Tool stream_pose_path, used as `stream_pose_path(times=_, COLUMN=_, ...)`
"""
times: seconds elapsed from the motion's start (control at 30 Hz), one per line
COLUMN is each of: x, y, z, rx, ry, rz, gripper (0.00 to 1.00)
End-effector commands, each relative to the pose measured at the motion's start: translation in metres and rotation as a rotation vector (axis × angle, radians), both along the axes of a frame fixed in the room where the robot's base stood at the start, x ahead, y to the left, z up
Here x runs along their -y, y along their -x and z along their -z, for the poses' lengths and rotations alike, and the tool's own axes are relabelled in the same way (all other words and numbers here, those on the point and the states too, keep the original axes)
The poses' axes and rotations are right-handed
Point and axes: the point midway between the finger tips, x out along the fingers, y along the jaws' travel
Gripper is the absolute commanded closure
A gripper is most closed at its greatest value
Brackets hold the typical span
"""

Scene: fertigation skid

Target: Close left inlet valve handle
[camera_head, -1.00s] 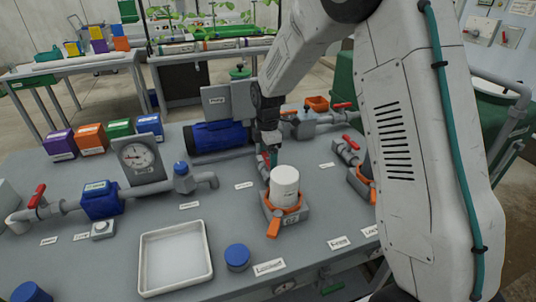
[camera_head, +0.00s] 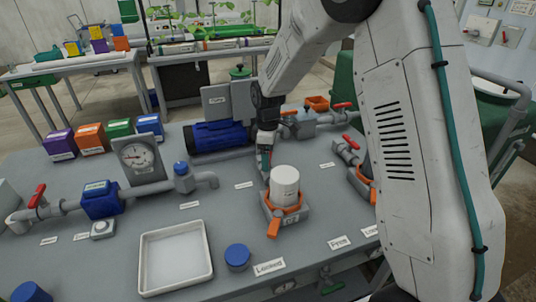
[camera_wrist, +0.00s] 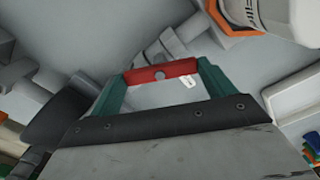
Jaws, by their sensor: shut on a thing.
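A red valve handle (camera_wrist: 162,73) lies between the two green fingers of my gripper (camera_wrist: 158,80) in the wrist view. The fingers are shut on it, one at each end of the visible red bar. In the head view my gripper (camera_head: 265,160) points down just behind the white cylinder (camera_head: 285,184) in its orange-clamped holder. There the fingers and the cylinder hide the held handle and its valve body. I cannot tell from the label which valve it is.
Another red-handled valve (camera_head: 38,196) stands at the far left, and two more red handles (camera_head: 342,105) (camera_head: 351,143) are to the right. A white tray (camera_head: 176,258) and a blue cap (camera_head: 237,256) lie in front. A blue pump (camera_head: 217,136) stands behind.

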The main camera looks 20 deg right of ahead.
Motion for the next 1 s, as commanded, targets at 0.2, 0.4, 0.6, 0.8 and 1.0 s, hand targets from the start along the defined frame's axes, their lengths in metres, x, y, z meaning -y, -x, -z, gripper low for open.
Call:
stream_pose_path(times=0.2, x=0.0003, y=-0.0004, z=-0.0008, rx=0.001, ry=0.001, rz=0.206, gripper=0.41)
stream_pose_path(times=0.4, x=0.0004, y=-0.0005, z=-0.0008, rx=0.002, ry=0.001, rz=0.396, gripper=0.41)
stream_pose_path(times=0.6, x=0.0003, y=-0.0005, z=-0.0009, rx=0.002, ry=0.000, rz=0.586, gripper=0.41)
stream_pose_path(times=0.8, x=0.0003, y=-0.0006, z=-0.0009, rx=0.002, ry=0.001, rz=0.768, gripper=0.41)
stream_pose_path(times=1.0, x=0.0002, y=-0.0007, z=-0.0010, rx=0.002, ry=0.001, rz=0.923, gripper=0.41)
